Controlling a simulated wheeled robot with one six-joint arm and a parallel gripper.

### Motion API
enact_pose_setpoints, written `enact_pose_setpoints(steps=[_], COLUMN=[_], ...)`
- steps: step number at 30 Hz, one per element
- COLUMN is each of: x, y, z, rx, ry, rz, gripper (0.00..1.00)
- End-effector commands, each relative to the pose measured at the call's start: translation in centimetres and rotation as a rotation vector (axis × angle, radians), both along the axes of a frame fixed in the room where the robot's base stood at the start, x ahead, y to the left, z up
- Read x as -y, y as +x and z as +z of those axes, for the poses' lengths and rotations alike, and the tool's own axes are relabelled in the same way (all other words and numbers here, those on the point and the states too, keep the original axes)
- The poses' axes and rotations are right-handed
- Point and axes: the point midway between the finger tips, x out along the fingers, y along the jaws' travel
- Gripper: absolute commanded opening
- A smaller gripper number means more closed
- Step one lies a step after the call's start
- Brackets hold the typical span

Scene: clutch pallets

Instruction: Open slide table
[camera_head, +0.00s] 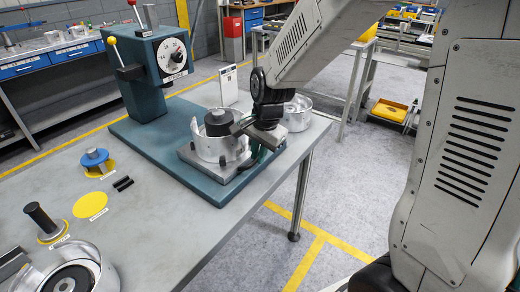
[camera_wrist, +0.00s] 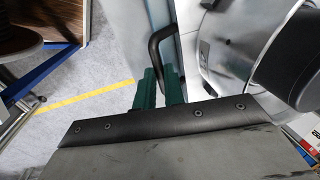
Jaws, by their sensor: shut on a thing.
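The slide table is a grey plate (camera_head: 203,164) on the teal base of the press (camera_head: 155,75). A silver clutch housing with a dark round part (camera_head: 218,140) stands on it. My gripper (camera_head: 262,140) is at the slide table's right side, partly hidden by my own arm. In the wrist view, the green fingers of my gripper (camera_wrist: 161,82) are closed around the bent black handle (camera_wrist: 158,42). The silver housing (camera_wrist: 228,55) shows just right of the handle in that view. Whether the slide has moved along its base cannot be told.
Another silver ring (camera_head: 297,116) stands behind my gripper near the table edge. A small white sign (camera_head: 228,85) stands behind the housing. Yellow discs (camera_head: 90,204) and loose parts lie at the front left of the workbench (camera_head: 150,240). Open floor lies right of the bench.

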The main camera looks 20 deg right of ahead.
Motion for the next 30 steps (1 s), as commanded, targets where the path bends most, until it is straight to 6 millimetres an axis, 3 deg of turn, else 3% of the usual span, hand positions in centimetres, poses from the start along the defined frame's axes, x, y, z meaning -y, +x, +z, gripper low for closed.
enact_pose_setpoints(steps=[7,10,20,30], x=[-0.1,-0.1,0.0,0.5], y=[0.0,0.0,0.0,-0.8], z=[0.0,0.0,0.3,5.5], rx=[0.001,0.001,0.002,0.005], ry=[0.000,0.000,0.000,-0.001], rz=[0.001,0.002,0.001,0.000], gripper=[0.00,0.33,0.33,0.33])
